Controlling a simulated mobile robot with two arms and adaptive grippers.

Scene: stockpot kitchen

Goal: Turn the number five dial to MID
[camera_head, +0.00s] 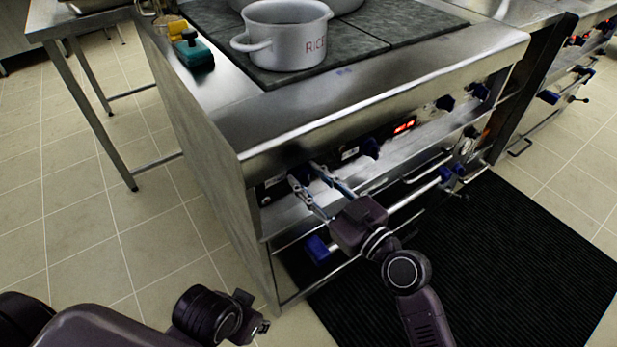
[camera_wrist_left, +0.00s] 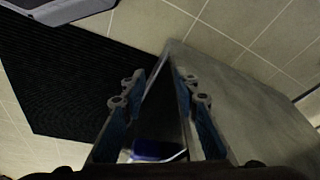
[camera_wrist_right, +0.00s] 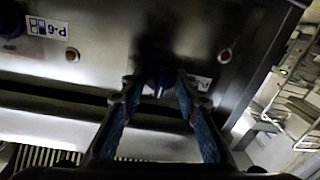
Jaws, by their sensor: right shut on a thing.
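The stove's front panel (camera_head: 420,110) carries several dark blue dials. My right gripper (camera_head: 308,176) is at the leftmost dial of this panel. In the right wrist view that dark blue dial (camera_wrist_right: 157,72) sits between the fingertips of my right gripper (camera_wrist_right: 160,88), which is shut on it. A label beside it (camera_wrist_right: 201,83) is partly hidden by a finger, so its number and the dial's setting cannot be read. The neighbouring dial (camera_head: 370,147) has a label reading P-6 (camera_wrist_right: 50,27). My left gripper (camera_head: 262,326) is open and empty, low beside the stove; its fingers (camera_wrist_left: 158,90) stand apart.
A white pot marked RICE (camera_head: 292,48) stands on the dark cooktop (camera_head: 350,52). A green-and-yellow object (camera_head: 194,52) lies on the stove's left edge. Blue-handled valves (camera_head: 317,249) stick out below the panel. A black mat (camera_head: 500,270) lies in front; tiled floor is clear at left.

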